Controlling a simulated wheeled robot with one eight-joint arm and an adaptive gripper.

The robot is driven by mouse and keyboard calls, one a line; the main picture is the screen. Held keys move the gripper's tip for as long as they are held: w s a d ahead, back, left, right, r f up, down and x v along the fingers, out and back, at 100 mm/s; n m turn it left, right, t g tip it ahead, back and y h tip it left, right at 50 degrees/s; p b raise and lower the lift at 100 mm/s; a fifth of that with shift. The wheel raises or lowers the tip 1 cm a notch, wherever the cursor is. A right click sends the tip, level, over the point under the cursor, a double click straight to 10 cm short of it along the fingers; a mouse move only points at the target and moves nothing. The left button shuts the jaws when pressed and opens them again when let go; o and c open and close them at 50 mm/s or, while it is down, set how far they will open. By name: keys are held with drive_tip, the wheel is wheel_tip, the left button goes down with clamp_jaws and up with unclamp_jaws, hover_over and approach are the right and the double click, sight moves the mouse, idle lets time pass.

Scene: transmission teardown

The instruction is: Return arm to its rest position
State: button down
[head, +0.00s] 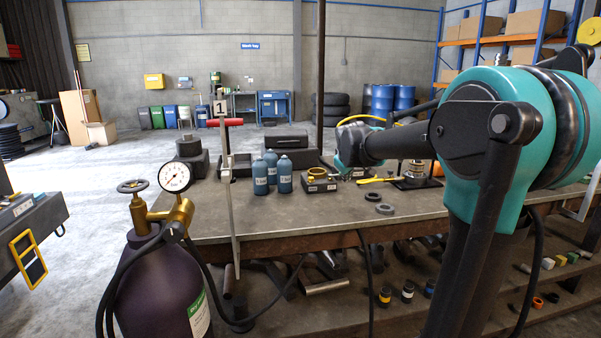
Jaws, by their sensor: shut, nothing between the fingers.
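My arm (480,130) fills the right side of the head view, with a large teal joint and a dark link reaching left over the workbench. The link ends at a smaller teal joint (350,144) above the bench. My gripper cannot be made out; the arm's own links hide that region. The workbench (260,215) lies below the arm, with a bare grey top at its front left.
A purple gas cylinder (155,285) with a gauge (175,177) and a red-handled upright rod (228,190) are at the front left.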

drive_tip(key=s+d+f+m+g, duration=0.1)
drive_tip(key=s+f+m, duration=0.1)
drive_tip(key=s+f, duration=0.6)
drive_tip(key=s+d+f+m+g, duration=0.1)
drive_tip(key=s+f+m+g, duration=0.1)
drive_tip(key=s+f, duration=0.7)
drive_tip(key=s+d+f+m+g+y, duration=0.1)
drive_tip(key=s+f, duration=0.8)
drive_tip(key=s, duration=0.9)
drive_tip(key=shift+s+d+m+g, duration=0.2)
drive_tip(key=shift+s+m+g, duration=0.1)
drive_tip(key=shift+m, duration=0.6)
